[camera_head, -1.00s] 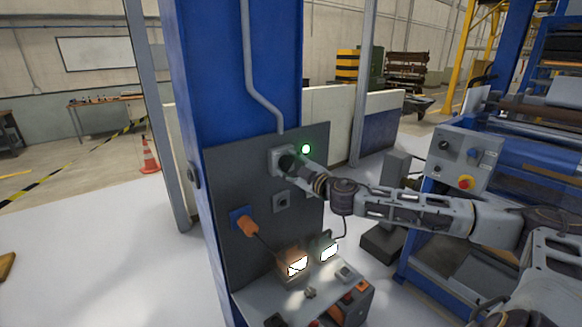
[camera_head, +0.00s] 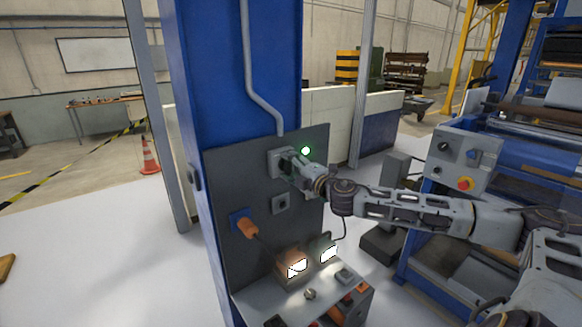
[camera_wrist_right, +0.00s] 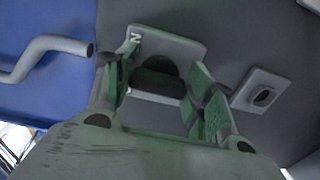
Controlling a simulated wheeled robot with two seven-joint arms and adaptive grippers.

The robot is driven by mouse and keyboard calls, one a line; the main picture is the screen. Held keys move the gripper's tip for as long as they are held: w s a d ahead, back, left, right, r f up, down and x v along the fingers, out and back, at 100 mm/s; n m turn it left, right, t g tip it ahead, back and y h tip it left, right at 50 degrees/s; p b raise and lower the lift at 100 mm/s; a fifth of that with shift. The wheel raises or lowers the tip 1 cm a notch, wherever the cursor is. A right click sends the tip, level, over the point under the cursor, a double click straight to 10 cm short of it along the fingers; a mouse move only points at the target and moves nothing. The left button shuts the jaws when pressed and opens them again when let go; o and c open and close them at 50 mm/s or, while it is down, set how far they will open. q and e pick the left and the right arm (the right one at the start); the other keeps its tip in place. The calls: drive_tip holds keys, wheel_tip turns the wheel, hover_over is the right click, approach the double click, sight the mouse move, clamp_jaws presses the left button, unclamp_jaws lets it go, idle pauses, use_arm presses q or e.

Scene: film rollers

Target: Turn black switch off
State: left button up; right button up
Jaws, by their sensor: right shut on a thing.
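The black switch (camera_wrist_right: 158,82) is a dark knob on a light grey square plate (camera_wrist_right: 178,45), with a white letter beside it in the right wrist view. In the head view its grey housing (camera_head: 275,163) sits high on the dark panel, and my gripper mostly hides the knob. My right gripper (camera_head: 292,163) reaches it from the right. In the right wrist view the gripper's fingers (camera_wrist_right: 157,75) stand on either side of the knob, shut on it. My left gripper is in neither view.
A second grey fixture (camera_head: 281,202) and an orange handle on a blue plate (camera_head: 246,225) are lower on the panel. A control box (camera_head: 310,299) with lit displays juts out below.

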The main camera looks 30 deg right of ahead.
sight(291, 166)
drive_tip(key=n+p, duration=0.1)
drive_tip(key=n, duration=0.4)
drive_tip(key=shift+r+n+p, duration=0.1)
drive_tip(key=shift+n+p, duration=0.25)
drive_tip(key=shift+n, duration=0.05)
drive_tip(key=shift+a+n+p, duration=0.1)
drive_tip(key=shift+n+p, duration=0.5)
drive_tip(key=shift+n, duration=1.1)
drive_tip(key=o, duration=1)
drive_tip(key=shift+s, duration=0.2)
drive_tip(key=shift+s+d+r, duration=0.1)
drive_tip(key=shift+s, duration=1.2)
drive_tip(key=shift+s+d, duration=0.1)
drive_tip(key=shift+s, duration=1.15)
drive_tip(key=s, duration=0.6)
drive_tip(key=shift+s+d, duration=0.25)
drive_tip(key=shift+d, duration=0.05)
